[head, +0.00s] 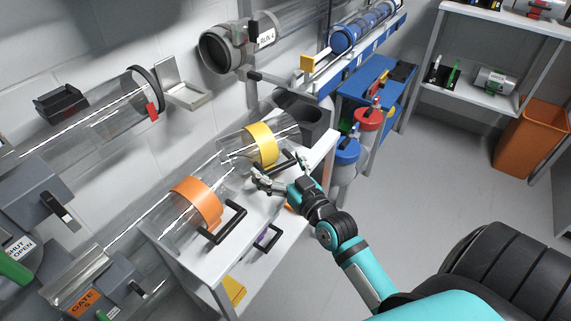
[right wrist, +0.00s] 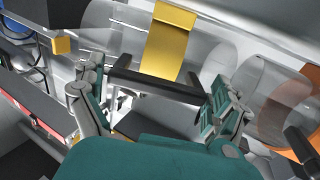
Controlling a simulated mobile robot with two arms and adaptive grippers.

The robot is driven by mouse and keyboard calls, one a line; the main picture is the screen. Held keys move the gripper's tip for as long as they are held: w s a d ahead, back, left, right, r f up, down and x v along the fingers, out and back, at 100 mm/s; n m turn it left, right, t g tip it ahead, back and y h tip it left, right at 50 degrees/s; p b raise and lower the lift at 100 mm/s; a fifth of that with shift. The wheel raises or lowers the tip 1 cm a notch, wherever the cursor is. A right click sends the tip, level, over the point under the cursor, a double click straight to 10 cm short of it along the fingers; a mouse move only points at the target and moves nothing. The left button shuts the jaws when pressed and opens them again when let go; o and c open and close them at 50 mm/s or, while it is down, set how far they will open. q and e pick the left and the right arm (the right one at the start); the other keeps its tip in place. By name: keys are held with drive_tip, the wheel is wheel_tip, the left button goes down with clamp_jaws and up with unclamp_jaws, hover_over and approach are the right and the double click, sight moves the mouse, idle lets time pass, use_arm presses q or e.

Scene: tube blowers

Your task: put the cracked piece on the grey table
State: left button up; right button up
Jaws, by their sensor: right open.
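Two clear tube pieces lie on a pale grey table (head: 207,264). One has a yellow band (head: 262,146) and a black bar handle, the other an orange band (head: 196,203) and a black handle (head: 224,226). I cannot tell for sure which is cracked. My right gripper (head: 270,180) is open at the yellow-banded piece. In the right wrist view its fingers (right wrist: 155,100) are spread at the two ends of the black bar handle (right wrist: 157,86), below the yellow band (right wrist: 168,45). Whether they touch it is unclear. My left gripper is out of view.
A grey tube end (head: 214,50) opens on the wall above. A dark bin (head: 303,118) stands behind the table. The floor (head: 450,180) right of my arm is clear.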

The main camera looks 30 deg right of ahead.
drive_tip(key=s, duration=1.2)
drive_tip(key=s+a+f+n+g+y, duration=0.1)
drive_tip(key=a+f+g, duration=0.2)
drive_tip(key=f, duration=0.5)
drive_tip(key=s+a+f+g, duration=0.1)
drive_tip(key=a+f+g, duration=0.25)
drive_tip(key=f, duration=0.45)
use_arm(q)
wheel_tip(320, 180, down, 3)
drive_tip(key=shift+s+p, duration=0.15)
drive_tip(key=shift+p, duration=0.2)
use_arm(e)
drive_tip(key=s+a+f+n+g, duration=0.1)
drive_tip(key=s+a+f+g, duration=0.1)
drive_tip(key=s+f+g, duration=0.6)
wheel_tip(320, 180, down, 5)
drive_tip(key=shift+s+a+g+h, duration=0.35)
drive_tip(key=shift+s+a+h, duration=0.05)
drive_tip(key=shift+s, duration=0.6)
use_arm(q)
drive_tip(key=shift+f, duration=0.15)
